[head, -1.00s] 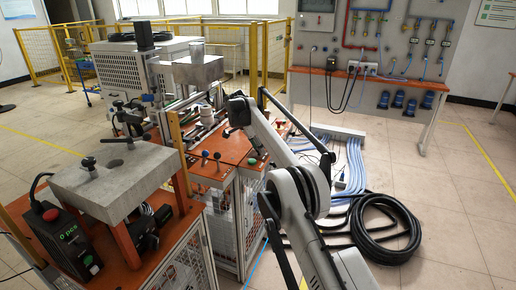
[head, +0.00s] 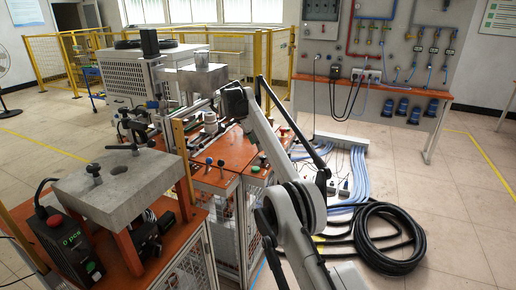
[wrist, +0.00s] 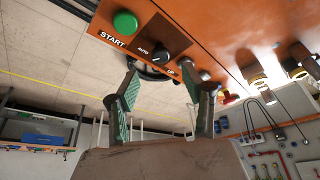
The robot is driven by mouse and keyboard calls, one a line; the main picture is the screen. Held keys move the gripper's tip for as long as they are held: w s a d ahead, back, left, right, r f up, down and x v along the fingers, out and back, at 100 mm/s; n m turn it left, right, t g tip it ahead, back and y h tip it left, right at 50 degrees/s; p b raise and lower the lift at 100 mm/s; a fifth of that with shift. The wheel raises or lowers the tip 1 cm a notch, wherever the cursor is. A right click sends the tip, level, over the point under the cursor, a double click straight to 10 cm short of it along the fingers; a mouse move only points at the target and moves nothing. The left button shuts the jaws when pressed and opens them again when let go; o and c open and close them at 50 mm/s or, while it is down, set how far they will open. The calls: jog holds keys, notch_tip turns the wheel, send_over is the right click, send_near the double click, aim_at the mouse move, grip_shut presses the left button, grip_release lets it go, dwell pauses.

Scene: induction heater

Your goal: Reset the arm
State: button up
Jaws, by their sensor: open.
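My gripper (wrist: 160,80) shows in the wrist view, with two green-padded fingers apart and nothing between them. Its fingertips appear close to an orange control panel (wrist: 205,38) with a green START button (wrist: 125,22) and a black AUTO selector knob (wrist: 161,55). Whether they touch it I cannot tell. In the head view my arm (head: 290,200) rises from the bottom and its far end lies by the orange-topped workbench (head: 222,178). The gripper itself cannot be made out there.
A grey metal block (head: 140,185) stands on the left orange bench, beside a black control box (head: 72,245). A black hose coil (head: 395,240) and blue cables (head: 352,180) lie on the floor at right. A wall panel bench (head: 440,95) stands behind.

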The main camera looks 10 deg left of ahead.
jog(key=shift+s+r, duration=0.1)
jog(key=shift+r, duration=0.1)
jog(key=shift+r, duration=0.1)
